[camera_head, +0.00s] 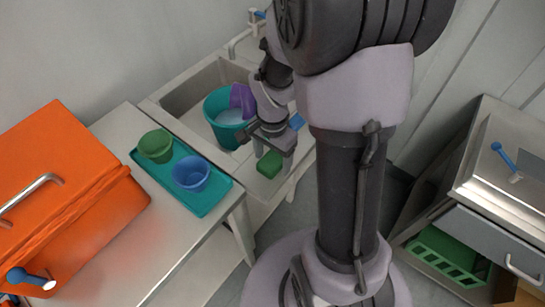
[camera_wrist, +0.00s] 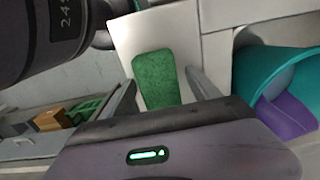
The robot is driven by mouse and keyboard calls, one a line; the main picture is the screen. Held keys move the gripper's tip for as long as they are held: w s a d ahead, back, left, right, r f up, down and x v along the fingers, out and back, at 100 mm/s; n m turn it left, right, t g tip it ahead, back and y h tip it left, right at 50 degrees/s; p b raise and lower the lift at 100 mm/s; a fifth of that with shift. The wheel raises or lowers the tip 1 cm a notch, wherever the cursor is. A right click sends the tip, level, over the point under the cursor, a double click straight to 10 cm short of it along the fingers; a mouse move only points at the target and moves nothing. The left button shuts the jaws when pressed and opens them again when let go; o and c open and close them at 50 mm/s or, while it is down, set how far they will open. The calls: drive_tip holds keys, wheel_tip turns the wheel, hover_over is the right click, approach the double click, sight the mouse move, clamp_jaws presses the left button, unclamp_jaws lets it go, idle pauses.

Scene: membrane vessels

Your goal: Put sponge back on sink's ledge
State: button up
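The green sponge (camera_head: 269,164) lies on the pale front ledge (camera_head: 250,178) of the sink (camera_head: 190,92). In the wrist view the sponge (camera_wrist: 157,78) lies between my two fingers, on a light surface. A gap shows between it and the right finger; the left finger is close to its edge. My gripper (camera_head: 273,162) points down over the ledge with its fingers apart, and it also shows in the wrist view (camera_wrist: 165,92). Whether the sponge touches the ledge all along its underside is hidden.
A teal bucket (camera_head: 218,125) with a purple vessel (camera_head: 243,100) stands in the sink, close to my gripper. Left is a table with a teal tray (camera_head: 212,197), a green cup (camera_head: 156,146), a blue cup (camera_head: 191,172) and an orange cooler (camera_head: 60,190).

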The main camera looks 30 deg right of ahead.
sight(273, 157)
wheel_tip(273, 157, up, 16)
drive_tip(key=a+n+t+p, duration=0.1)
drive_tip(key=a+n+p, duration=0.15)
drive_tip(key=p, duration=0.35)
drive_tip(key=s+a+r+n+t+y, duration=0.2)
drive_tip(key=s+a+r+n+t, duration=0.2)
drive_tip(key=s+a+r+n, duration=0.3)
drive_tip(key=s+a+r, duration=0.3)
drive_tip(key=a, duration=0.1)
drive_tip(key=shift+a+t, duration=0.2)
drive_tip(key=shift+t, duration=0.2)
